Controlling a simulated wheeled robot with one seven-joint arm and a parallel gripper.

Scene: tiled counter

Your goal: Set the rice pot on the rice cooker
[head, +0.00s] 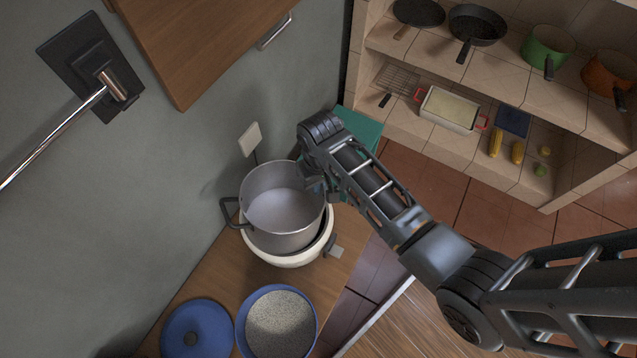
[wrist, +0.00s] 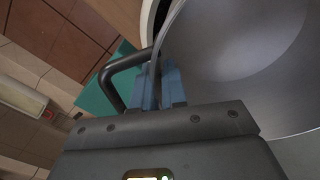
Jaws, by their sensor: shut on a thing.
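The rice pot (head: 283,205) is an empty grey metal pot with dark side handles. In the head view it sits over the white rice cooker (head: 290,260), whose rim shows below and to the right of the pot. I cannot tell whether the pot rests in the cooker or is held slightly above it. My gripper (head: 314,184) is at the pot's upper right edge, partly hidden by my arm. In the wrist view my gripper's blue fingers (wrist: 172,88) are shut at the pot's wall beside a dark handle (wrist: 122,80). The pot's inside (wrist: 235,60) fills the right.
A blue bowl of rice (head: 278,322) and a blue lid (head: 197,330) stand at the front of the wooden counter. A teal box (head: 362,128) is behind the cooker. The grey wall is close on the left. Shelves with pans (head: 478,25) stand at the back right.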

